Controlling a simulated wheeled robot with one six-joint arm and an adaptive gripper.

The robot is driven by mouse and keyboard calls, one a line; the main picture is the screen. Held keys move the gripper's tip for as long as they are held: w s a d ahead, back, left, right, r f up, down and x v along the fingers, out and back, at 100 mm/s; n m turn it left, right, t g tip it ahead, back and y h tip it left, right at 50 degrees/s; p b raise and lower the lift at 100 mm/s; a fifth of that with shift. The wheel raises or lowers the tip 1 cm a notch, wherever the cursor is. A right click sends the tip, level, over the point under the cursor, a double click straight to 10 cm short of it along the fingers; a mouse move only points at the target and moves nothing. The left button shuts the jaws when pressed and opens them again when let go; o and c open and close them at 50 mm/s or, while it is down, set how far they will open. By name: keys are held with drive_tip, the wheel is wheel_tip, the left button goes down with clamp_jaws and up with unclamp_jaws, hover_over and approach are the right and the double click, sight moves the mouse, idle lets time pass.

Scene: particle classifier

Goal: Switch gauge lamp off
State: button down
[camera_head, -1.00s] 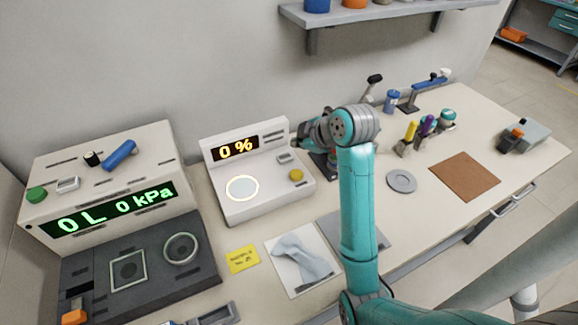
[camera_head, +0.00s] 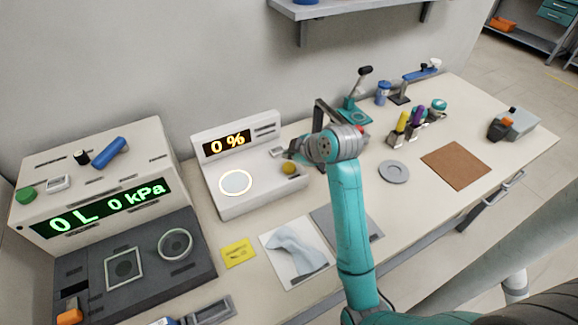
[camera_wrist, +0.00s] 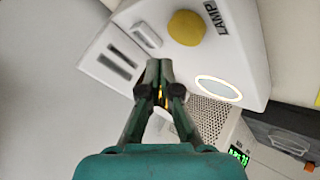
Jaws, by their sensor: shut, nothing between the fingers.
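The white gauge box (camera_head: 213,190) has a lit orange display (camera_head: 227,143) reading "0 %" and a round window (camera_head: 236,182) with a glowing rim. A yellow knob or button (camera_head: 289,169) sits at its right side. In the wrist view the yellow button (camera_wrist: 187,27) lies beside the printed word LAMP (camera_wrist: 215,18), with a small pale switch (camera_wrist: 147,34) to its left. The glowing window (camera_wrist: 218,88) shows lower right. My gripper (camera_wrist: 160,66) is shut and empty, over the box. The button appears just beyond its tips; contact cannot be told.
A console with a green display (camera_head: 100,208) stands left of the gauge box. A teal stand with a black-tipped lever (camera_head: 355,105) is behind my arm. A cloth on a white sheet (camera_head: 295,250) and a yellow note (camera_head: 238,252) lie in front.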

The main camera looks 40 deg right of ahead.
sight(286, 165)
drive_tip(key=shift+f, duration=0.85)
drive_tip(key=shift+f, duration=0.1)
idle(0.8)
drive_tip(key=shift+f, duration=0.35)
drive_tip(key=shift+f, duration=0.85)
idle(1.1)
drive_tip(key=shift+r, duration=1.3)
drive_tip(key=shift+r, duration=2.5)
